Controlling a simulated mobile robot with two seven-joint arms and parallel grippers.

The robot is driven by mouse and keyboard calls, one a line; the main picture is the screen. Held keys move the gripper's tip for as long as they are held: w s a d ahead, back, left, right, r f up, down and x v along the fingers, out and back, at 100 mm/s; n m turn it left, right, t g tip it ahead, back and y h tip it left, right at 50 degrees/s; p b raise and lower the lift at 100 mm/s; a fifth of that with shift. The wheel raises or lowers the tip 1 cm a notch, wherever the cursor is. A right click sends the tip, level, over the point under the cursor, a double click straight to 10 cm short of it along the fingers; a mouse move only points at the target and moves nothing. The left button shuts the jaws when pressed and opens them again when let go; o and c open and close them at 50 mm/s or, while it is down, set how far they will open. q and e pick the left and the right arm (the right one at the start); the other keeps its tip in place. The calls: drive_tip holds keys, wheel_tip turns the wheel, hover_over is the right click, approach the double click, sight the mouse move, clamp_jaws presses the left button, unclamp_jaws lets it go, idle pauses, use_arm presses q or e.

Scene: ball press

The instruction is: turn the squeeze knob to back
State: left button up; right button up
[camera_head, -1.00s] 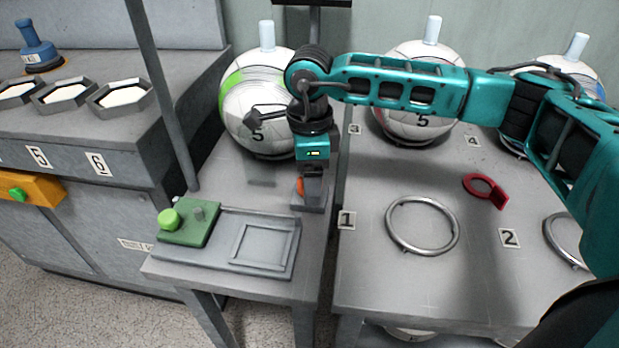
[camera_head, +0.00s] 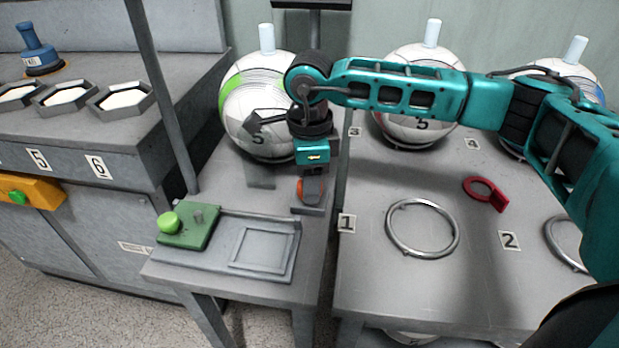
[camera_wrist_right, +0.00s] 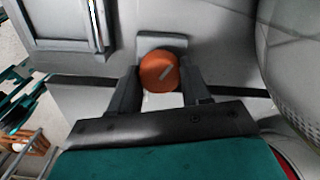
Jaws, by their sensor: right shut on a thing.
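The left gripper is not in view.
A ball with a green patch (camera_head: 240,95) stands close behind my right wrist. A green box with a green button (camera_head: 170,222) and a grey tray (camera_head: 225,255) lie at front left. A metal ring (camera_head: 391,240) and a red ring (camera_head: 497,200) lie on the right table.

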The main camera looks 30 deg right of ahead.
drive_tip(key=n+b, duration=0.1)
drive_tip(key=n, duration=0.3)
drive_tip(key=n+b, duration=0.1)
drive_tip(key=n, duration=0.2)
drive_tip(key=n+b, duration=0.1)
drive_tip(key=n, duration=0.3)
drive_tip(key=shift+n, duration=0.4)
drive_tip(key=n+b, duration=0.1)
drive_tip(key=n, duration=0.1)
drive_tip(key=shift+n, duration=0.3)
drive_tip(key=n+b, duration=0.1)
drive_tip(key=n, duration=0.2)
drive_tip(key=shift+n, duration=0.3)
drive_tip(key=n, duration=0.3)
drive_tip(key=shift+b, duration=0.35)
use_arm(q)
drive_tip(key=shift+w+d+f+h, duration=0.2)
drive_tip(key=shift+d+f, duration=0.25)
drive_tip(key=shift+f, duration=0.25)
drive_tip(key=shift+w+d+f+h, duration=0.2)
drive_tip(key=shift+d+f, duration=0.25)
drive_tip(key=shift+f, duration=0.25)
use_arm(e)
drive_tip(key=shift+n, duration=1.3)
use_arm(q)
drive_tip(key=shift+b, duration=0.3)
